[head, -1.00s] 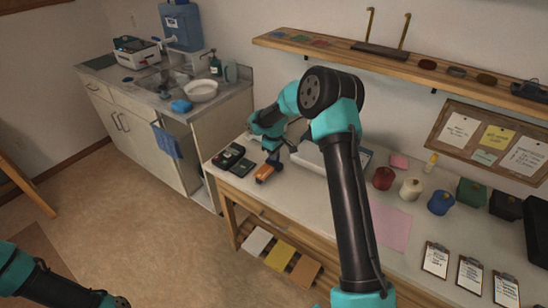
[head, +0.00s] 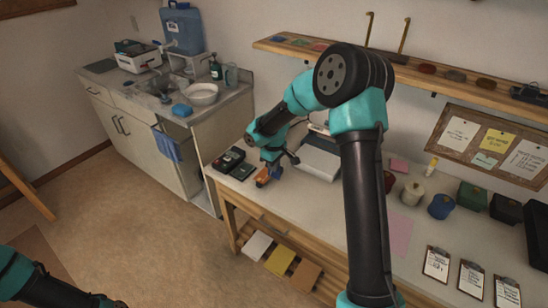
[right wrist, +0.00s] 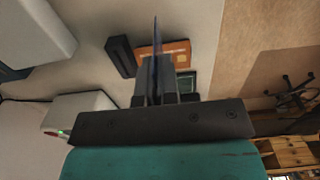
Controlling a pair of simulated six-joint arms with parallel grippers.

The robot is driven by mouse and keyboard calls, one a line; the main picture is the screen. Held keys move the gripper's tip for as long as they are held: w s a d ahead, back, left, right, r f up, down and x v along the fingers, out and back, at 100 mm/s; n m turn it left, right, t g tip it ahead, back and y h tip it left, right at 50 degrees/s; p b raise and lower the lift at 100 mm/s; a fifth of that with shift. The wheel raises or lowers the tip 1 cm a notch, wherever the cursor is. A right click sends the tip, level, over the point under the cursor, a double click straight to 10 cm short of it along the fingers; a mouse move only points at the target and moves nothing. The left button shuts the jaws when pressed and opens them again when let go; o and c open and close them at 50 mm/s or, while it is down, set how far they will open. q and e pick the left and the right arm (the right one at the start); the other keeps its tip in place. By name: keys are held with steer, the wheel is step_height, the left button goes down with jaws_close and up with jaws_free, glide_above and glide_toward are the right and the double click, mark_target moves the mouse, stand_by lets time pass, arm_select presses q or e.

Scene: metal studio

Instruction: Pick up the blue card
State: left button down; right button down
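My right gripper (head: 272,178) is low over the left end of the workbench, beside an orange piece (head: 262,177). The right wrist view shows its fingers (right wrist: 157,72) close together around a thin bluish-grey card (right wrist: 155,38), seen edge-on and jutting beyond the fingertips. Its face is hidden from that camera, and a small blue patch shows by the gripper in the head view. The orange piece lies beyond the fingers in the right wrist view (right wrist: 178,48), and a green piece (right wrist: 188,82) is beside it. My left gripper is out of frame.
Dark boxes (head: 229,160) stand left of the gripper. A pale box-shaped device (head: 320,158) is close on its right. A wall shelf (head: 400,68) runs above the bench (head: 330,215).

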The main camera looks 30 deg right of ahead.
steer(key=s+a, duration=0.3)
steer(key=s, duration=0.3)
steer(key=shift+a+r, duration=0.35)
steer(key=shift+a, duration=0.05)
